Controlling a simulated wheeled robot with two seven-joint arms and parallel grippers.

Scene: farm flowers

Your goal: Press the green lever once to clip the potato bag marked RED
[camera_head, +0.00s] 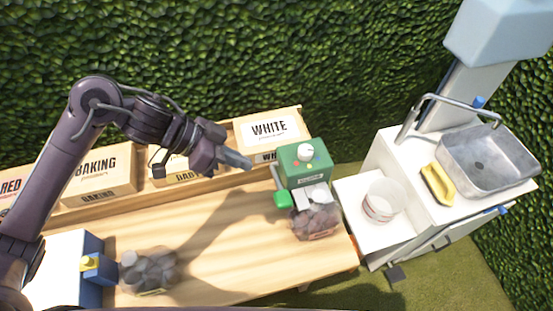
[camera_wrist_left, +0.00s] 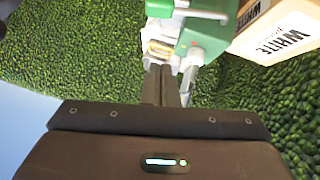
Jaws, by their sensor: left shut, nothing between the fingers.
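The green clipping machine (camera_head: 305,172) stands at the table's right end. Its green lever (camera_head: 282,200) sticks out at its front left on a grey arm. A clear potato bag (camera_head: 316,218) sits at the front of this machine, its top at the machine; its marking is too small to read. My left gripper (camera_head: 247,164) is shut and empty, above the table, left of the machine and apart from the lever. In the left wrist view the shut fingers (camera_wrist_left: 163,86) point toward the green machine (camera_wrist_left: 207,38). My right gripper is not in view.
A blue machine (camera_head: 88,262) with a yellow lever and another potato bag (camera_head: 148,272) are at the left. Boxes marked BAKING (camera_head: 97,178), WHITE (camera_head: 270,130) and RED (camera_head: 10,187) line the back. A white bucket (camera_head: 384,200) and sink (camera_head: 487,160) stand right. The middle table is clear.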

